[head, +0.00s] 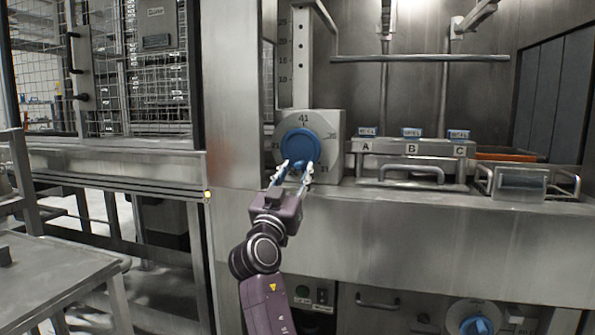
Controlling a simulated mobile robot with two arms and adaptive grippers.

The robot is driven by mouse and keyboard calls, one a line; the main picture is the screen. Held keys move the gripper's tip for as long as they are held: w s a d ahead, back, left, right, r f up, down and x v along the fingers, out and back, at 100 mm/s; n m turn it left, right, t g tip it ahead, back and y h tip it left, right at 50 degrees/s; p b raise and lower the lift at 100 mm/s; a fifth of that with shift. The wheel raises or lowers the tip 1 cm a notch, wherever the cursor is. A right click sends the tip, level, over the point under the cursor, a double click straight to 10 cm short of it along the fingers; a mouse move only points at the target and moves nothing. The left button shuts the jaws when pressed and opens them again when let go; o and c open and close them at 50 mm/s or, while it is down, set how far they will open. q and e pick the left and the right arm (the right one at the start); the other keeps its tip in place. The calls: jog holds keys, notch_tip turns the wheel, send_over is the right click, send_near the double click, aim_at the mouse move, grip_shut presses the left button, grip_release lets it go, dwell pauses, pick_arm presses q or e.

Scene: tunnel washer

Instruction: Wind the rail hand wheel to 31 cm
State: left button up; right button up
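The rail hand wheel (301,143) is a blue disc on a pale grey box. Numbers ring it on the box face: 41 at the top, 31 at lower right, 21 at left; others are small or covered. A blue knob (299,164) sits at the wheel's lower edge. My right gripper (297,167) reaches up from below, its two fingers apart on either side of the knob. The fingers look open, and I cannot tell whether they touch the knob. My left gripper is not in view.
A vertical post with a number scale (302,55) stands above the box. To the right is a ledge with parts marked A, B and C (411,148) and a bar handle (411,172). Another blue knob (476,325) shows at lower right. A metal table (55,275) stands at lower left.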

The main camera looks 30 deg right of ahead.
jog(key=shift+w+d+r, duration=0.2)
jog(key=shift+w+d, duration=0.1)
jog(key=shift+d, duration=0.05)
jog(key=shift+c, duration=0.5)
grip_shut()
